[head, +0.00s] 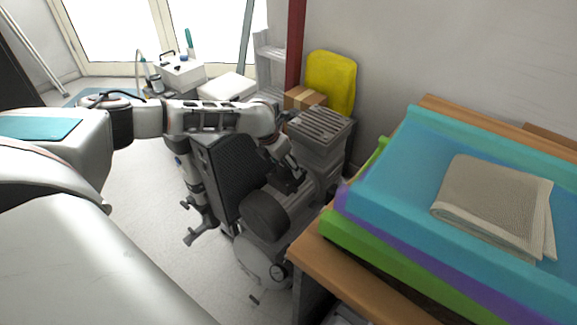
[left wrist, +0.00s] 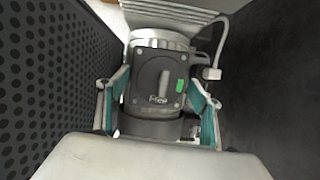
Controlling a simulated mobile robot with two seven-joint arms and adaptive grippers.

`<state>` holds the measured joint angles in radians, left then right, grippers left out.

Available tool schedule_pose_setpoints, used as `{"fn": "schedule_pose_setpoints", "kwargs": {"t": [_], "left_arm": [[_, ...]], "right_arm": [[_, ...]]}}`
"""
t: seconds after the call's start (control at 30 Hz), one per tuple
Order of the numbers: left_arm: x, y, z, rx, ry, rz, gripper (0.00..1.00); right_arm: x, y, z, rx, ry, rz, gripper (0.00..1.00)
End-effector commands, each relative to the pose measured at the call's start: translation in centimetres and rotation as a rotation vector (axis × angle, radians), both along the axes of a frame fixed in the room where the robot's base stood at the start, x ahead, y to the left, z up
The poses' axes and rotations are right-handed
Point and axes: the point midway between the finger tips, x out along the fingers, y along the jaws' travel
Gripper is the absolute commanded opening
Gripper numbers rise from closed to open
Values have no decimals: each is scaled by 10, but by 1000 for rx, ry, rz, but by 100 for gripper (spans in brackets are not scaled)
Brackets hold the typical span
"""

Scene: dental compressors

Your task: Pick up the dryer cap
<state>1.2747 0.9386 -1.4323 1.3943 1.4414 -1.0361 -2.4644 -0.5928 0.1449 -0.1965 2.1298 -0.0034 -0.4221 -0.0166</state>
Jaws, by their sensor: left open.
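My left gripper (head: 287,178) reaches down over the dental compressor (head: 262,250), beside its dark round part. In the left wrist view, the open gripper (left wrist: 160,98) has a teal-padded finger on each side. Between and beyond the fingers is a grey unit with a dark top plate (left wrist: 160,80), corner screws, a light raised handle and a green label. I cannot tell for certain which part is the dryer cap; this plate may be it. No grip on it shows. In the head view the gripper hides this spot. My right gripper is not in view.
A dark perforated panel (head: 228,168) stands close left of the gripper; it also fills the left of the wrist view (left wrist: 45,75). Grey ribbed-top units (head: 320,125) stand behind. A wooden bench (head: 310,250) with coloured trays and a folded cloth (head: 490,200) is at right.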

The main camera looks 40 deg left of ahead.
Motion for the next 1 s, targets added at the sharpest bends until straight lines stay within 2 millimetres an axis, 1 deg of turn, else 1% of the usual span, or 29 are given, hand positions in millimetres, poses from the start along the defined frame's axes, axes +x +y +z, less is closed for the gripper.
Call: {"fn": "schedule_pose_setpoints", "kwargs": {"t": [0.1, 0.23, 0.27, 0.3, 0.37, 0.4, 0.43, 0.77, 0.87, 0.97, 1.0], "left_arm": [[2, 0, -1, -1, -3, 1, 65], [2, 0, 0, -1, -4, 0, 65], [2, 0, 0, -1, -4, 0, 62], [2, 0, 0, -1, -4, 0, 52], [2, 0, 0, 0, -3, 0, 36], [2, 0, 0, 0, -3, 0, 26], [2, 0, 0, 0, -3, 0, 21], [2, 0, 2, 0, -4, 1, 21], [3, 0, 12, 0, -7, 0, 21], [4, 0, 30, -2, -11, 0, 21], [4, 0, 39, -2, -12, 0, 21]], "right_arm": [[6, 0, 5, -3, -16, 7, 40], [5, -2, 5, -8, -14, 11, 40], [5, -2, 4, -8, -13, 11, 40], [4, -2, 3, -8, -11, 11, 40], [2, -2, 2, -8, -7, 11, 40], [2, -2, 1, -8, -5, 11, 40], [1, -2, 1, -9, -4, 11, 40], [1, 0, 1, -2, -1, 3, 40], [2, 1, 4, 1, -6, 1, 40], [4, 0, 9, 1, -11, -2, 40], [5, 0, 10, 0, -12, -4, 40]]}}
